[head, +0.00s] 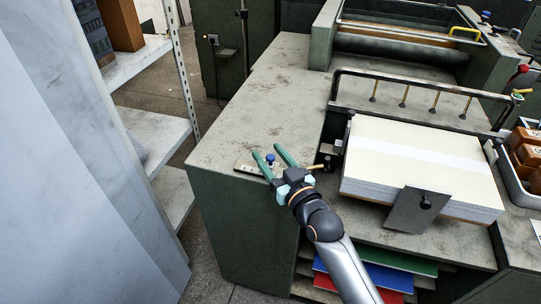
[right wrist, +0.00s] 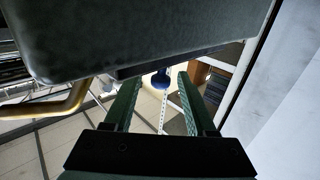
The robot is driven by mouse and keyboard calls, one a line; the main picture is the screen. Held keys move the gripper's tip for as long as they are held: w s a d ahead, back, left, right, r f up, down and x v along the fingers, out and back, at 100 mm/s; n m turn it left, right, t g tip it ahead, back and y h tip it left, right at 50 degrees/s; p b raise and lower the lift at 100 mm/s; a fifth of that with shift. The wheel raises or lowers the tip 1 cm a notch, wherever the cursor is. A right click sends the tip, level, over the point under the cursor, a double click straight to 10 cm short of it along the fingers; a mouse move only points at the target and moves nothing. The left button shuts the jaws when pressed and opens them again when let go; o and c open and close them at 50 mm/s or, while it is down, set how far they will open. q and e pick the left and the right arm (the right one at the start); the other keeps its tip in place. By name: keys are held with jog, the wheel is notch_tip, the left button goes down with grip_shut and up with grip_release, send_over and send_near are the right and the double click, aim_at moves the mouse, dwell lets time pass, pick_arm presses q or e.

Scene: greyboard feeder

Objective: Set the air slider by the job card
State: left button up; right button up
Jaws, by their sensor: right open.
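The air slider's blue knob (head: 270,158) stands on a small pale scale plate (head: 246,168) near the front edge of the green machine's worn top. My right gripper (head: 268,152) is open, and its two green fingers point at the knob, one on each side in the picture. In the right wrist view the knob (right wrist: 161,80) shows between the fingertips (right wrist: 159,76), with a gap on either side. I cannot tell how deep the knob sits between the fingers. The scale marks are too small to read. I cannot make out a job card. My left gripper is not in view.
A thick stack of pale board (head: 415,160) lies right of the gripper, with a grey plate (head: 417,211) at its front. A black rail (head: 430,83) with brass pegs runs behind it. Shelves (head: 150,130) stand at the left. The worn top behind the knob is clear.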

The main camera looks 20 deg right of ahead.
grip_shut()
dwell(0.4)
dwell(1.0)
